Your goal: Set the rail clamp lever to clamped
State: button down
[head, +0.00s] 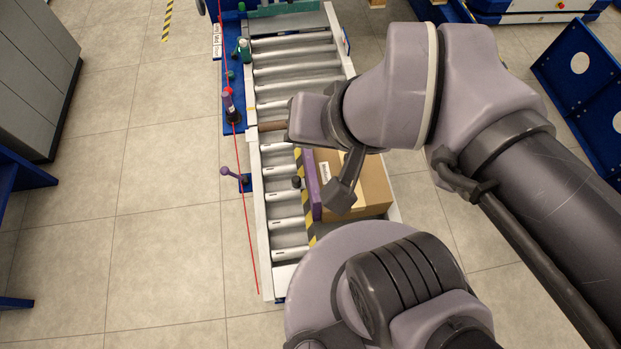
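Two purple-handled levers show on the left side of the roller conveyor. One lever (229,173) sticks out to the left from a small blue bracket on the near cart's side rail. The other lever (229,101) stands on the blue plate farther up. I cannot tell for sure which is the rail clamp lever, or read any setting. My gripper (266,127) is over the conveyor's left rail, between the two levers in the picture, and apart from both. Its brownish end points left. I cannot see whether it is open or shut, and its far side is hidden.
A cardboard box (374,187) sits on the near rollers beside a purple plate (313,185) and a yellow-black strip. A green knob (244,46) is at the upper left of the conveyor. A grey cabinet (30,80) stands far left. Floor left of the conveyor is clear.

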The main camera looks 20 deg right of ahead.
aim_at(224, 171)
jog(key=k+j+z, duration=0.45)
jog(key=k+j, duration=0.3)
jog(key=i+j+z, duration=0.35)
jog(key=j, duration=0.4)
jog(key=j+z, duration=0.35)
jog(key=j, duration=0.4)
jog(key=j+z, duration=0.35)
jog(key=j, duration=0.45)
